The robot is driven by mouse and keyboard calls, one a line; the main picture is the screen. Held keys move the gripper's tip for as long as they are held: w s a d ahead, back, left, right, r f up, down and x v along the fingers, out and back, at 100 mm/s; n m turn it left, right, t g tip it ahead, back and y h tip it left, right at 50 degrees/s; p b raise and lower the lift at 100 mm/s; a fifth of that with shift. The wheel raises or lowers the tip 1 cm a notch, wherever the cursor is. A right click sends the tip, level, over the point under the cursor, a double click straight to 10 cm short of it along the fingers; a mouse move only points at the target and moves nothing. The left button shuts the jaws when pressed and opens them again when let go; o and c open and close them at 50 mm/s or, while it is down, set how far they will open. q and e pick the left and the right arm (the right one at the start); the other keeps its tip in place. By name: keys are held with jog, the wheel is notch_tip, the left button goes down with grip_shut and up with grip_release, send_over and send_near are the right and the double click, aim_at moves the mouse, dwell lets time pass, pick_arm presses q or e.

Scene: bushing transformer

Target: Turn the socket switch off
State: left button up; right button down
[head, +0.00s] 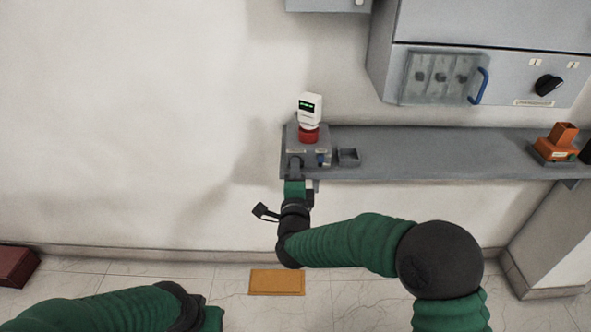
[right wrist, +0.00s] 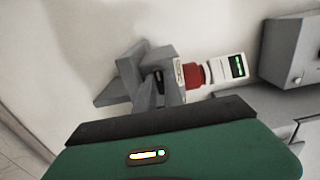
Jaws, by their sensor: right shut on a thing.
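The socket box (head: 308,146) is a grey box on the left end of a wall shelf. A red collar (head: 309,135) and a white plug with a green display (head: 310,108) stand on it. My right gripper (head: 295,167) reaches up from below to the front left of the box. In the right wrist view its grey fingers (right wrist: 150,88) are at the box beside the red collar (right wrist: 193,76). They are shut on a small dark part, likely the switch (right wrist: 158,78), mostly hidden between them. My left arm shows at lower left; its fingers cannot be made out.
The grey shelf (head: 430,152) runs along the wall, with a small open tray (head: 348,156) right of the box. An orange device (head: 557,144) stands at the far right. A grey cabinet (head: 490,50) with a blue handle (head: 480,87) hangs above. The wall at left is clear.

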jog(key=shift+s+a+f, duration=0.15)
jog(key=shift+f, duration=0.2)
jog(key=c, duration=1.7)
grip_release()
jog(key=shift+o, duration=1.2)
jog(key=shift+r, duration=0.15)
jog(key=s+p, duration=0.1)
jog(key=s, duration=1.5)
jog(key=shift+s, duration=0.35)
